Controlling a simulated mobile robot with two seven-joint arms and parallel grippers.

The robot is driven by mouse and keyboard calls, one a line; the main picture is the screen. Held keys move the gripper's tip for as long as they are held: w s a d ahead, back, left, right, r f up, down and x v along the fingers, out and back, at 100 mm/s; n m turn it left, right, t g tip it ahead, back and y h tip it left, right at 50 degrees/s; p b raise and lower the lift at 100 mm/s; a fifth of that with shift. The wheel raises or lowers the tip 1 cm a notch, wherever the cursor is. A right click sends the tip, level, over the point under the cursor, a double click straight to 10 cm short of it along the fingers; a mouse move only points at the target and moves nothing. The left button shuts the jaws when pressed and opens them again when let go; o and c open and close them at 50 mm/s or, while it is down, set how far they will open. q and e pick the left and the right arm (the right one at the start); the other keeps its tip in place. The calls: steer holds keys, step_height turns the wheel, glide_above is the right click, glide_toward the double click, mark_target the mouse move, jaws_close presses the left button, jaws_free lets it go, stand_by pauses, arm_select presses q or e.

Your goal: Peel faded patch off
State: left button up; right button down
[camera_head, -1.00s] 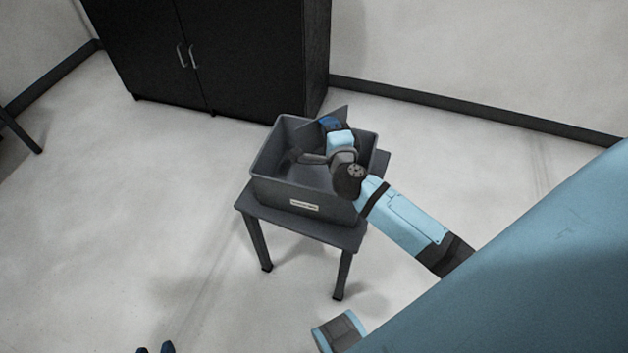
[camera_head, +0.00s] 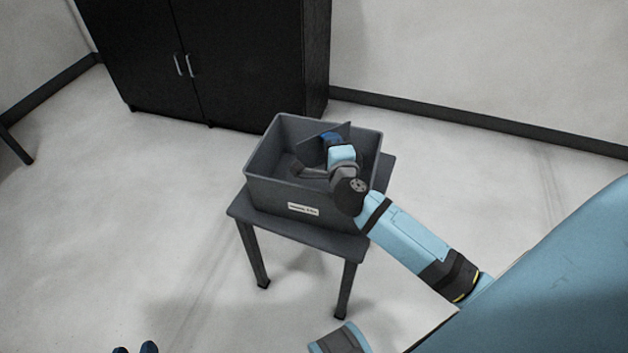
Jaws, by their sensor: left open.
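A thin dark sheet (camera_head: 312,145), possibly the faded patch, is tilted inside the grey bin (camera_head: 262,195). My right gripper (camera_head: 331,140) reaches down into the bin from the right, with blue showing against the sheet. It appears shut on the sheet, though its fingertips are largely hidden behind the wrist and sheet. My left gripper (camera_head: 136,349) shows only as two dark blue fingertips at the bottom edge, apart and with nothing visible between them. No surface bearing a patch is identifiable in view.
The bin has a white label (camera_head: 303,209) and stands on a small dark table (camera_head: 318,240). A black cabinet (camera_head: 240,75) stands behind, against the wall. The pale floor (camera_head: 110,220) to the left is clear.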

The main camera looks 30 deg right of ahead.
steer(key=c, duration=1.2)
jaws_free()
steer(key=shift+c, duration=0.2)
arm_select(q)
steer(key=shift+a+f, duration=0.1)
steer(key=shift+f, duration=0.1)
steer(key=shift+s+a+f+g+y+p, duration=0.15)
steer(key=shift+s+a+f+g+p, duration=0.15)
steer(key=shift+f+p, duration=0.25)
steer(key=shift+s+a+f+g+y+p, duration=0.2)
steer(key=shift+f+g+p, duration=0.1)
steer(key=shift+p, duration=0.3)
arm_select(e)
steer(key=v, duration=1.4)
arm_select(q)
steer(key=shift+a+r, duration=0.1)
arm_select(e)
steer(key=shift+w+a+r, duration=0.1)
